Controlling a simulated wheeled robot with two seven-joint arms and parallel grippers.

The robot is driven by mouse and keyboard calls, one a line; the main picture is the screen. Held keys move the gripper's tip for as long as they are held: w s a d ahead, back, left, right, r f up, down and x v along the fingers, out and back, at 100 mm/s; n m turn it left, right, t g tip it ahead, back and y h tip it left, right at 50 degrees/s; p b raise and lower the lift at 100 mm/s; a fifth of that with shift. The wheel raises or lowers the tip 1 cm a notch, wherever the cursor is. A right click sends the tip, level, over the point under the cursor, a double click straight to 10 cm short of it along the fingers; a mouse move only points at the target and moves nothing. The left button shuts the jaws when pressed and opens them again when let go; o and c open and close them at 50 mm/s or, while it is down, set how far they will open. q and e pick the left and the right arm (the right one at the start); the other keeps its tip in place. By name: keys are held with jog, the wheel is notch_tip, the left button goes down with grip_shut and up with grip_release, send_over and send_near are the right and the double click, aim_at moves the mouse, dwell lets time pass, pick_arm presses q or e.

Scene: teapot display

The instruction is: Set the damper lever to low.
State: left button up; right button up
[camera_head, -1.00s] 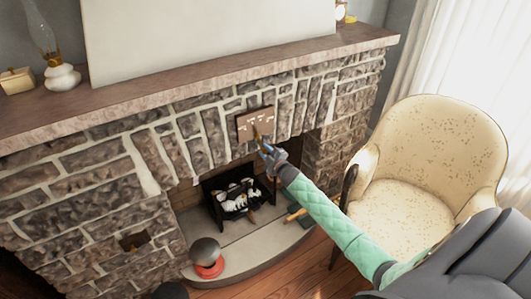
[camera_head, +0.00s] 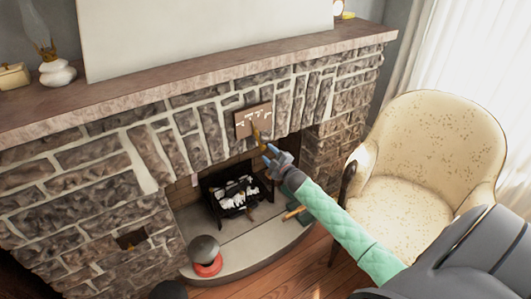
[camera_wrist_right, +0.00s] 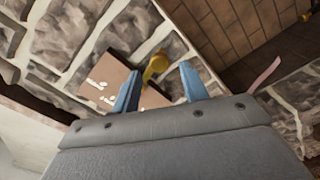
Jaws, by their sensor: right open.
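The damper plate (camera_head: 253,120) is a brown square with white markings, fixed to the stone above the firebox opening. The brass-coloured damper lever (camera_head: 257,136) hangs from it, its end toward my gripper. My right gripper (camera_head: 267,154) is just below and in front of the plate, blue fingers apart. In the right wrist view the fingers (camera_wrist_right: 161,88) are open, with the rounded lever end (camera_wrist_right: 156,66) beyond and between their tips, and the plate (camera_wrist_right: 108,80) behind. I cannot tell whether a finger touches the lever. The markings are too small to read.
The stone fireplace (camera_head: 85,165) fills the left and middle, under a mantel (camera_head: 150,95). A cream armchair (camera_head: 435,150) stands to the right. A red-based object (camera_head: 207,268) sits on the hearth.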

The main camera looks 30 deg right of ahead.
pick_arm(q)
jog(key=shift+r, duration=1.35)
pick_arm(e)
jog(key=shift+s, duration=1.25)
jog(key=s+d+f+m+g+h, duration=0.2)
jog(key=d+f+m+g+h, duration=0.15)
jog(key=m+g, duration=0.2)
jog(key=s+a+f+m+g+y, duration=0.1)
jog(key=s+a+f+g, duration=0.2)
jog(key=s+a, duration=0.9)
jog(key=s+a+f+m+g+y, duration=0.2)
jog(key=s+a+f+g, duration=0.2)
jog(key=s+a+f, duration=0.5)
jog(key=s+a+f+m+g+y, duration=0.1)
jog(key=s+a+f+g, duration=0.3)
jog(key=s+a, duration=1.3)
jog(key=s+f, duration=0.2)
jog(key=s, duration=0.3)
jog(key=shift+a+f, duration=0.15)
jog(key=shift+f, duration=0.05)
